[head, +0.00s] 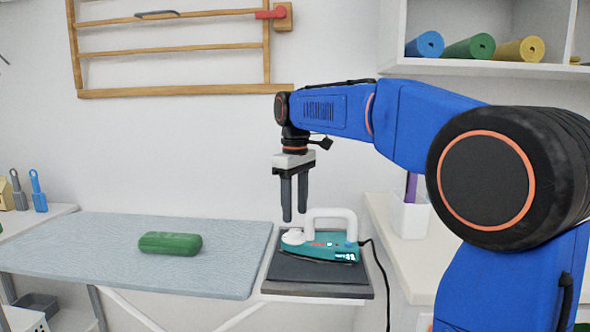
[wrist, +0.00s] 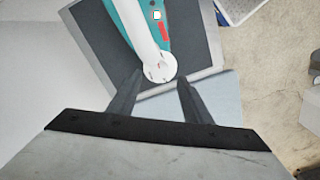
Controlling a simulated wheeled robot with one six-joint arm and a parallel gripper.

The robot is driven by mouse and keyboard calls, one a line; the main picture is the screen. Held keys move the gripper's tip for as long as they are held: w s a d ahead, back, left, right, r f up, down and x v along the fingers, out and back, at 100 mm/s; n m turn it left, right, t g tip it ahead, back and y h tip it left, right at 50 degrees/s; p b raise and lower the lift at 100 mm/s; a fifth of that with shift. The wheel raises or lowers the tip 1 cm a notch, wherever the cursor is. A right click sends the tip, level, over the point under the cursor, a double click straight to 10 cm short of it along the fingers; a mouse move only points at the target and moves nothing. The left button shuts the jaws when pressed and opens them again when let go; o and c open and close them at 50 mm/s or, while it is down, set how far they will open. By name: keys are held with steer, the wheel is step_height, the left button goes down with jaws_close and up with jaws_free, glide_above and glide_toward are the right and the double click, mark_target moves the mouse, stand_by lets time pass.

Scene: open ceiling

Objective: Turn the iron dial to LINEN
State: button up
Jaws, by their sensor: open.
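The teal iron (head: 320,247) with a white handle rests on a dark pad (head: 310,273) at the right end of the ironing board. Its white round dial (head: 293,237) is at the left end of the iron. In the wrist view the dial (wrist: 160,66) has small red and dark marks too small to read. My gripper (head: 295,219) points down just above the dial, open and empty. In the wrist view its two fingers (wrist: 155,85) lie on either side of the dial, apart from it. I cannot tell the dial's setting.
A green rolled cloth (head: 170,244) lies on the blue ironing board (head: 90,240), left of the iron. A black cord (head: 380,262) hangs from the iron's right side. A white cup (head: 410,216) stands on the counter at right.

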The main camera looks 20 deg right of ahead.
mark_target(295, 230)
step_height(295, 230, up, 12)
stand_by(0.4)
steer(key=shift+r, duration=0.1)
step_height(295, 230, down, 18)
steer(key=n, duration=0.2)
steer(key=shift+r+n, duration=0.25)
steer(key=shift+n, duration=0.15)
stand_by(0.4)
steer(key=c, duration=1.1)
steer(key=shift+o, duration=0.2)
